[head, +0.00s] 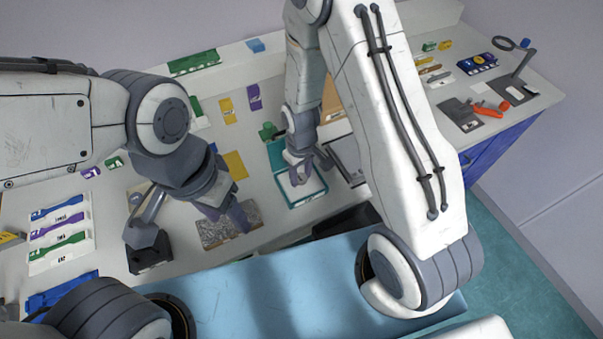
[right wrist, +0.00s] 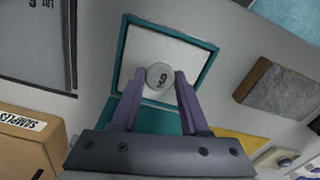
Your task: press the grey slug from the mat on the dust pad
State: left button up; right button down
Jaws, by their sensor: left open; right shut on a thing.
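A round grey slug (right wrist: 162,79) marked with a 9 is between the purple fingers of my right gripper (right wrist: 158,88) in the right wrist view. Behind it is a white pad in a teal frame (right wrist: 205,72); I cannot tell whether the slug touches the white surface. In the head view my right gripper (head: 299,174) is over this teal-framed pad (head: 315,186), and the slug is too small to make out. My left gripper (head: 226,216) is open over a speckled grey block (head: 248,214). No label shows which surface is the dust pad or the mat.
A dark block (head: 150,254) stands left of the speckled block. A rack of coloured strips (head: 60,230) is at the far left. A cardboard box (right wrist: 28,150) stands near my right gripper. A magnifier stand (head: 516,68) is at the back right.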

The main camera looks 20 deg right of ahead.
jog(key=shift+s, duration=0.1)
dwell(0.4)
notch_tip(320, 180, up, 7)
jog(key=p, duration=0.6)
jog(key=shift+f, duration=0.1)
dwell(0.5)
